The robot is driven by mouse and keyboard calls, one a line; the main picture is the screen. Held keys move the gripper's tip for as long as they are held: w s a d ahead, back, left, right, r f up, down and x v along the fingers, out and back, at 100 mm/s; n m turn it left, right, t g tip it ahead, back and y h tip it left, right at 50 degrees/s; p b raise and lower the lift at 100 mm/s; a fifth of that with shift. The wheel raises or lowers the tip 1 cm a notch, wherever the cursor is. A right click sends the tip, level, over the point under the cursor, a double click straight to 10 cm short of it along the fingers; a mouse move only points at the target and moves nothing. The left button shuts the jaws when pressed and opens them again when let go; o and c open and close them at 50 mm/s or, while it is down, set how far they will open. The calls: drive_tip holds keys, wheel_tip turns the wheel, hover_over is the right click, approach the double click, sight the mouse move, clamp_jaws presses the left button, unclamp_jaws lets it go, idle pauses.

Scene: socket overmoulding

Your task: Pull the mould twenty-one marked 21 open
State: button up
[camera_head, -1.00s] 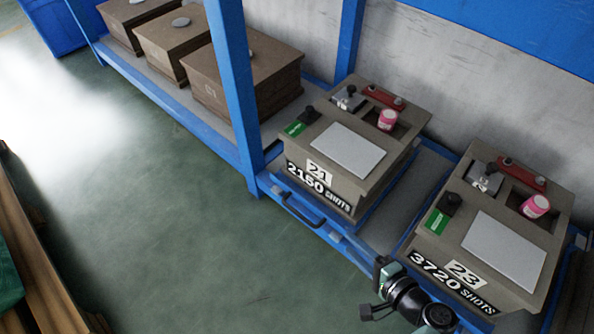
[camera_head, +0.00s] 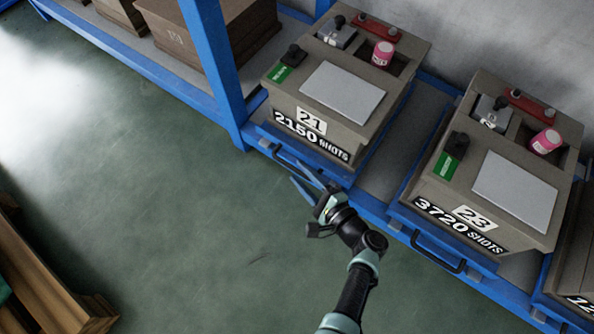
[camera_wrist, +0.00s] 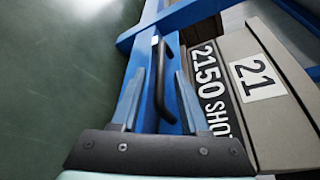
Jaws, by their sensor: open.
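Mould 21 (camera_head: 356,144) is a grey-brown block with a "21" and "2150 SHOTS" label, sitting on a blue drawer tray on the rack. Its black bar handle (camera_head: 290,164) is on the tray's front edge. My gripper (camera_head: 305,186) is just in front of and to the right of the handle in the head view, empty. In the wrist view the handle (camera_wrist: 162,85) shows ahead, beyond and between the two blue fingers of my gripper (camera_wrist: 160,88). The mould's label face (camera_wrist: 257,80) lies to the right. I cannot tell whether a finger touches the handle.
Mould 23 (camera_head: 490,208) stands on the tray to the right, with its own black handle (camera_head: 438,252). A blue rack post (camera_head: 216,65) rises left of mould 21. Brown moulds (camera_head: 180,44) lie beyond it. The green floor (camera_head: 150,220) in front is clear; wooden boards (camera_head: 50,275) are at lower left.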

drive_tip(key=shift+b+x, duration=0.3)
drive_tip(key=shift+x, duration=0.95)
clamp_jaws()
drive_tip(key=shift+d, duration=0.1)
idle(0.4)
